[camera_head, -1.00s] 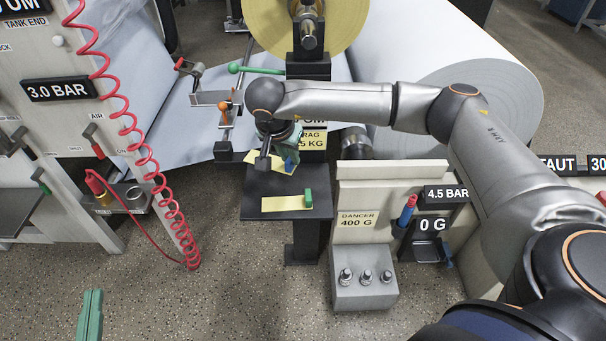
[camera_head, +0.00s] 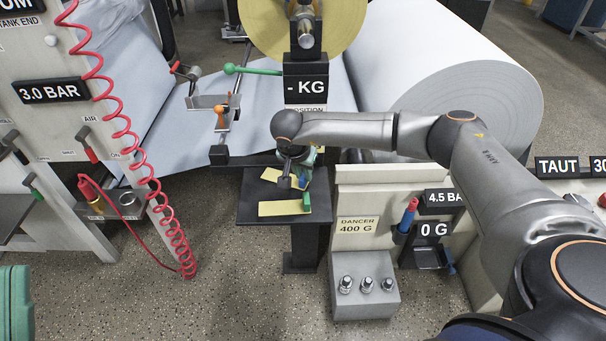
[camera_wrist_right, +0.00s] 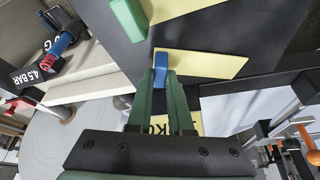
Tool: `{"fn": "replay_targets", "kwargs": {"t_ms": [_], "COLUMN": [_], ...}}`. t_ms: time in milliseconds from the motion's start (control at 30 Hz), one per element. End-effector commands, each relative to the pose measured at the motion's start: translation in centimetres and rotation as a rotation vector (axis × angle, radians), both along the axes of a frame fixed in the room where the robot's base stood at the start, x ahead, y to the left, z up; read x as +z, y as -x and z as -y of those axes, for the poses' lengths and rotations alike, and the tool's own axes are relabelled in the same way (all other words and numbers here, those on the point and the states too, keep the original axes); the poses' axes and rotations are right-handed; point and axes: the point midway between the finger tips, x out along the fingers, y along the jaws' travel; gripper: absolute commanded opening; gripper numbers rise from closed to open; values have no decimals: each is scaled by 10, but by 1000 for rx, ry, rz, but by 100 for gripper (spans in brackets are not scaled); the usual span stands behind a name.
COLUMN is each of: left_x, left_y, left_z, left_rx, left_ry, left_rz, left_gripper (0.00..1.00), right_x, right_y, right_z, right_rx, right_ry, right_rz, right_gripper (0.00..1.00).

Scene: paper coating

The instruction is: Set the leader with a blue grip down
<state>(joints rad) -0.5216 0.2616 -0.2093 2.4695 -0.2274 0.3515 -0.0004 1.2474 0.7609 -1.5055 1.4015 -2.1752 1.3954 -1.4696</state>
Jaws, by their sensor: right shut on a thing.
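The leader with a blue grip is a yellow strip (camera_head: 272,175) with a small blue block (camera_head: 303,183) at its right end. It is over the back part of the black shelf (camera_head: 252,213). My right gripper (camera_head: 299,180) points down at it. In the right wrist view its green fingers (camera_wrist_right: 161,80) are closed on the blue block (camera_wrist_right: 161,66). I cannot tell whether the strip touches the shelf. A second leader (camera_head: 280,209) with a green grip lies on the shelf in front.
A grey block with several knobs (camera_head: 365,285) and the dancer panel (camera_head: 357,210) stand right of the shelf. A red coiled hose (camera_head: 133,140) hangs at the left. Behind are the clamp arm with an orange knob (camera_head: 221,112) and a large white roll (camera_head: 440,75).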

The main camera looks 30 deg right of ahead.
Motion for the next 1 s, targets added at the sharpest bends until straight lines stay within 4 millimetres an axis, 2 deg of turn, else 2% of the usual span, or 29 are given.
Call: {"fn": "replay_targets", "kwargs": {"t_ms": [467, 500, 733, 767, 1000], "left_x": [5, 6, 6, 6, 6], "left_y": [4, 5, 5, 5, 5], "left_z": [1, 1, 1, 1, 1], "left_rx": [-5, -6, -6, -6, -6], "left_ry": [0, 1, 1, 1, 1], "left_rz": [26, 31, 31, 31, 31], "left_gripper": [0, 0, 0, 0, 0], "right_x": [-2, -2, -2, -2, -2], "right_y": [0, 0, 0, 0, 0], "right_z": [0, 0, 0, 0, 0], "right_rx": [0, 0, 0, 0, 0], "right_ry": [-1, 0, -1, -1, -1], "right_rz": [1, 0, 1, 1, 1], "right_gripper": [0, 20, 45, 48, 48]}}
